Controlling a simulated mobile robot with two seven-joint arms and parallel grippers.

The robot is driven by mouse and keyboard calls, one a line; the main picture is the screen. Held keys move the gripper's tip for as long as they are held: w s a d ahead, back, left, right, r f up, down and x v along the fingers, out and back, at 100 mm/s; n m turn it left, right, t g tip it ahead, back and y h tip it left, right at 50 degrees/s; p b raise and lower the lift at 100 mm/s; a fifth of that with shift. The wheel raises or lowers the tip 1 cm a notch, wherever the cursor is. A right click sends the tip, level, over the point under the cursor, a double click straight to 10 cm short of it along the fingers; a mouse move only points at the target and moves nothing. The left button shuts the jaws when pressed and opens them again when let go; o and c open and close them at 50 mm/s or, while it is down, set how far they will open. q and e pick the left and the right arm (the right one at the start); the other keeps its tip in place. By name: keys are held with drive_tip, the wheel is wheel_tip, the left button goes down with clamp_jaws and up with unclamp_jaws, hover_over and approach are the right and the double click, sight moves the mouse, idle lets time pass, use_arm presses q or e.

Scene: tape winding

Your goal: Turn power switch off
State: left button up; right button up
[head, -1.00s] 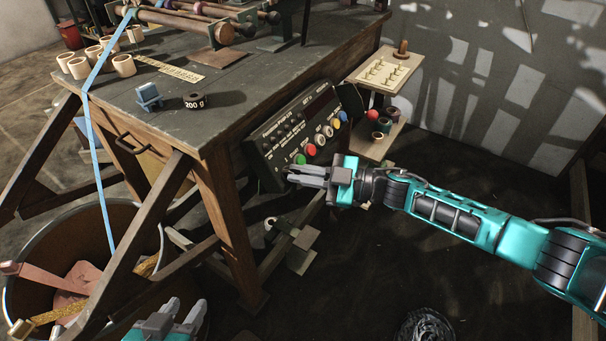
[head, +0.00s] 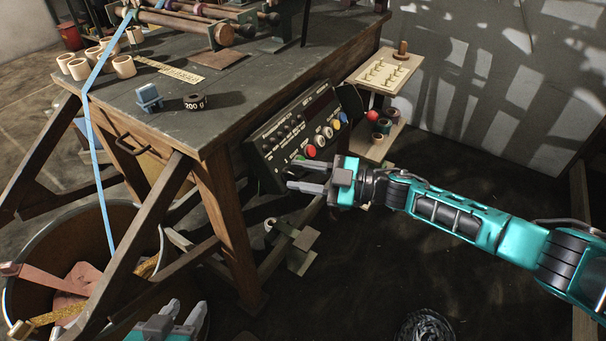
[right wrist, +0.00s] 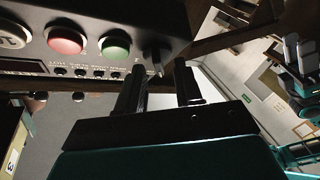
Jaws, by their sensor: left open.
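The dark control panel (head: 270,158) hangs on the front of the workbench, with a red button (head: 310,151) and several knobs. In the right wrist view the power switch seems to be the small dark knob (right wrist: 156,52) beside the green button (right wrist: 115,46). My right gripper (head: 300,179) is open in front of the panel's lower end. In the right wrist view its two fingers (right wrist: 160,88) stand apart, with the knob just beyond the gap. I cannot tell whether they touch it. In the head view the gripper hides the switch. My left gripper (head: 172,315) is open and low at the bottom edge, away from the panel.
The workbench (head: 235,115) carries a 200 g weight (head: 195,102), a blue block (head: 148,97) and several pale rolls. A small stand (head: 390,72) is right of the panel. A large bin (head: 120,215) stands at the left.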

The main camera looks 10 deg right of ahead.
use_arm(q)
drive_tip(key=shift+s+a+r+p, duration=0.15)
drive_tip(key=shift+a+r+p, duration=0.15)
drive_tip(key=shift+p, duration=0.5)
use_arm(e)
drive_tip(key=v, duration=1.2)
drive_tip(key=shift+s+d, duration=0.25)
drive_tip(key=shift+d, duration=0.1)
drive_tip(key=shift+a+r, duration=0.1)
drive_tip(key=s+a+f+m+t+h, duration=0.2)
drive_tip(key=a+m+t+h, duration=0.1)
drive_tip(key=a+m, duration=0.2)
drive_tip(key=s+a+f+m+t+h, duration=0.2)
drive_tip(key=a+m+t+h, duration=0.15)
drive_tip(key=a, duration=0.25)
drive_tip(key=s+d+f+m+g+h, duration=0.35)
drive_tip(key=s+m+h, duration=0.4)
drive_tip(key=s, duration=0.25)
use_arm(q)
drive_tip(key=s+a+r+y+p, duration=0.1)
drive_tip(key=a+r+p, duration=0.2)
drive_tip(key=r+p, duration=0.8)
drive_tip(key=shift+s+r+p, duration=0.2)
drive_tip(key=shift+r+p, duration=0.2)
drive_tip(key=shift+p, duration=2.05)
use_arm(e)
wheel_tip(320, 180, up, 11)
drive_tip(key=s+d, duration=0.1)
drive_tip(key=d, duration=0.1)
drive_tip(key=shift+s+d, duration=0.4)
